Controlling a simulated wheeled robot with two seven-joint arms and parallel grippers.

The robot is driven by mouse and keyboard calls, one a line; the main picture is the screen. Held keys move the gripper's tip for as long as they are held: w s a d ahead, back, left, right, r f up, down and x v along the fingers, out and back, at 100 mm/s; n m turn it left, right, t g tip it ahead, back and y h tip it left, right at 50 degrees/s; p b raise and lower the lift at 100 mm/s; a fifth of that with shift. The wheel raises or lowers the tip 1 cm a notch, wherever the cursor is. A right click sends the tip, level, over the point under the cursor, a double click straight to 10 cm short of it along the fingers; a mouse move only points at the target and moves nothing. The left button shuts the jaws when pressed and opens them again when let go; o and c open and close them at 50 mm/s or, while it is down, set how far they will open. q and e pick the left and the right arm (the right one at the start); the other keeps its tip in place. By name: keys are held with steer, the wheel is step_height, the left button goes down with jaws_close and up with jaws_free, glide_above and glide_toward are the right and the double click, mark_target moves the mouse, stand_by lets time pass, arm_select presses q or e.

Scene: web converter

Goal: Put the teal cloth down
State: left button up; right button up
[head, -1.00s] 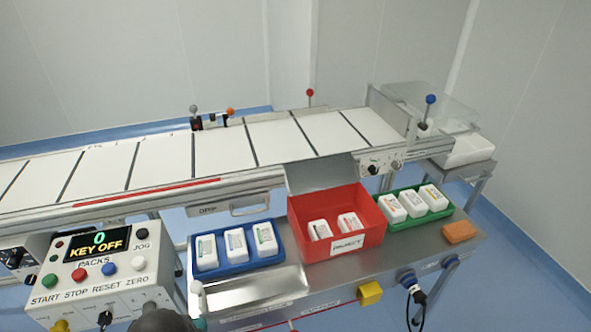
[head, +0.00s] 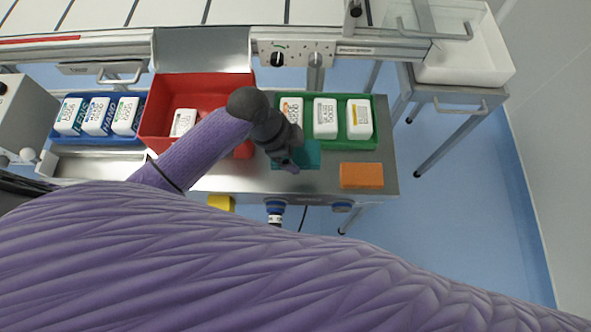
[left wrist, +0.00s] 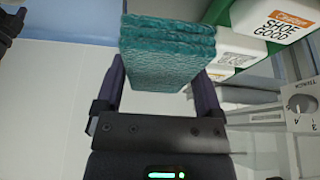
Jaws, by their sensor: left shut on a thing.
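The teal cloth (head: 308,154) is a folded pad at the front of the steel bench, just before the green tray and left of the orange block. My left gripper (head: 287,160) is shut on it and partly covers it in the head view. In the left wrist view the cloth (left wrist: 165,50) shows as a folded stack between the two fingers of my left gripper (left wrist: 160,80). I cannot tell whether the cloth touches the bench top.
The green tray (head: 376,137) holds white packs. The orange block (head: 361,175) lies on the steel bench (head: 387,150) near its right end. The red bin (head: 205,88) and blue tray (head: 85,136) stand to the left. Bare bench shows around the block.

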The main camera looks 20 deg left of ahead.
arm_select(q)
steer(key=b, duration=0.3)
glide_above(296, 176)
steer(key=a, duration=0.1)
steer(key=shift+m, duration=0.3)
steer(key=f, duration=0.6)
steer(key=shift+s+a+f, duration=0.1)
steer(key=shift+s+f, duration=0.05)
steer(key=shift+s, duration=0.05)
step_height(296, 176, down, 4)
steer(key=shift+f+b, duration=0.1)
steer(key=shift+b, duration=1)
steer(key=o, duration=0.8)
arm_select(e)
step_height(296, 176, down, 5)
steer(key=s+d, duration=0.2)
steer(key=s, duration=0.1)
steer(key=shift+g+h, duration=0.3)
